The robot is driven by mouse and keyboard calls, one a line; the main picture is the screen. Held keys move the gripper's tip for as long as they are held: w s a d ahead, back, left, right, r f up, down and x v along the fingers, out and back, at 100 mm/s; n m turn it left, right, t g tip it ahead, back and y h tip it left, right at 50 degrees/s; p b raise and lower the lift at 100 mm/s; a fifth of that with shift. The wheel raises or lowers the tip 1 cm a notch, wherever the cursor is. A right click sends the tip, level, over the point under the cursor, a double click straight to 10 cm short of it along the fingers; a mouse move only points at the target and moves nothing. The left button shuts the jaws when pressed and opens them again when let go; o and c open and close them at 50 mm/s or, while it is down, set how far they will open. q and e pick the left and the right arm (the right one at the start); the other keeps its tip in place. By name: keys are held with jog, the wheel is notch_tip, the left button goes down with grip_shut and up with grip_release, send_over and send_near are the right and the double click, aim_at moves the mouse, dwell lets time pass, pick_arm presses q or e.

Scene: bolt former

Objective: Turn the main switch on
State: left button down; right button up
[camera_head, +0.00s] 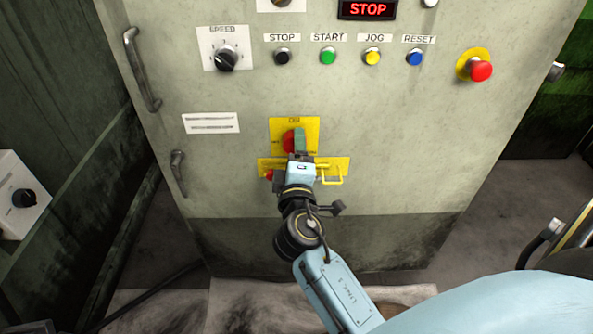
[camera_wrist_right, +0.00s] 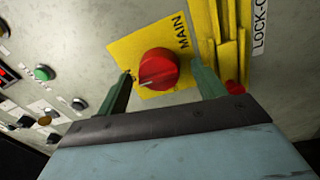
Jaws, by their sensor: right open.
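The main switch is a red rotary knob (camera_head: 288,141) on a yellow plate (camera_head: 310,125) on the cabinet's front. In the head view my right gripper (camera_head: 297,146) is at the switch and hides part of it. In the right wrist view the red knob (camera_wrist_right: 158,69) shows whole, with a pale pointer line and the label MAIN beside it. The fingers of my right gripper (camera_wrist_right: 161,72) are open, one on each side of the knob, with a visible gap on both sides. My left gripper is not in view.
A yellow lock-out bracket (camera_head: 334,170) sits just below the switch, close to my right gripper. Above are a speed dial (camera_head: 226,58), several push buttons, a red STOP display (camera_head: 367,9) and a red emergency button (camera_head: 480,70). Door handles (camera_head: 141,70) are at the left.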

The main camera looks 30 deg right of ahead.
jog(key=v, duration=1.2)
jog(key=shift+s, duration=0.35)
jog(key=shift+a, duration=0.2)
